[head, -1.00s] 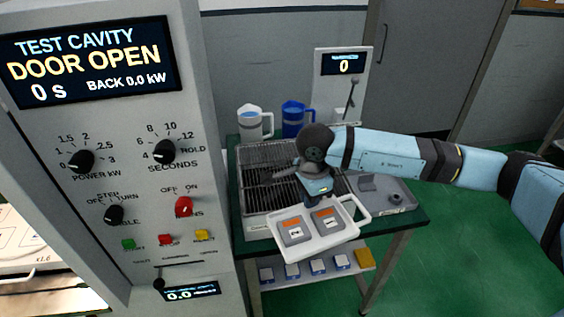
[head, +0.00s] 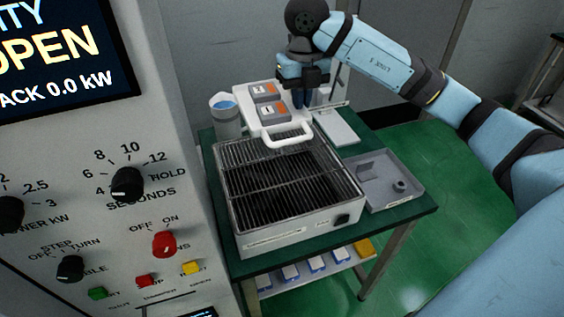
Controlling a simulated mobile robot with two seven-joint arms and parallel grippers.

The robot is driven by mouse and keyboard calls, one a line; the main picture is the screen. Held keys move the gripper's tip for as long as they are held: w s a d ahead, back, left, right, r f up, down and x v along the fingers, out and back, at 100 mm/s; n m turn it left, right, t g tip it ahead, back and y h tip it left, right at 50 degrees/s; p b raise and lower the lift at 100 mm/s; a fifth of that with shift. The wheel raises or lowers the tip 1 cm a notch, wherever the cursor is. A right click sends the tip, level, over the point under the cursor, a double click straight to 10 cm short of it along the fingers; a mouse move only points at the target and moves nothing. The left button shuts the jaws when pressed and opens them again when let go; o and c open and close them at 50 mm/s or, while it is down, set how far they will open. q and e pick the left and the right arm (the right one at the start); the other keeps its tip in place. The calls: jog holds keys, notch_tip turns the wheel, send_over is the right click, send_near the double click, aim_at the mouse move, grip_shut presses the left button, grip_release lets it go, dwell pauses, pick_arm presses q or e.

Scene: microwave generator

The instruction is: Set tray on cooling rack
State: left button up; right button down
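One looped handle (head: 289,137) points toward the front, over the grid. I cannot tell whether the tray touches the rack. My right gripper (head: 304,100) points down at the tray's right edge and appears shut on it; its fingertips are partly hidden. The grid's front and middle are empty. My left gripper is not in view.
A clear jug (head: 225,120) stands left of the tray, close to it. A grey shallow tray (head: 385,182) lies right of the rack on the green table (head: 412,208). The tall control panel (head: 110,215) fills the left side.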

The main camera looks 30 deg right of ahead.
aim_at(297, 173)
notch_tip(297, 173, down, 19)
jog(key=shift+s+r+p, duration=0.15)
jog(key=shift+r+p, duration=0.05)
jog(key=shift+p, duration=0.6)
jog(key=shift+f, duration=0.35)
jog(key=c, duration=1.8)
grip_release()
jog(key=shift+f, duration=0.15)
jog(key=o, duration=0.5)
jog(key=shift+c, duration=0.2)
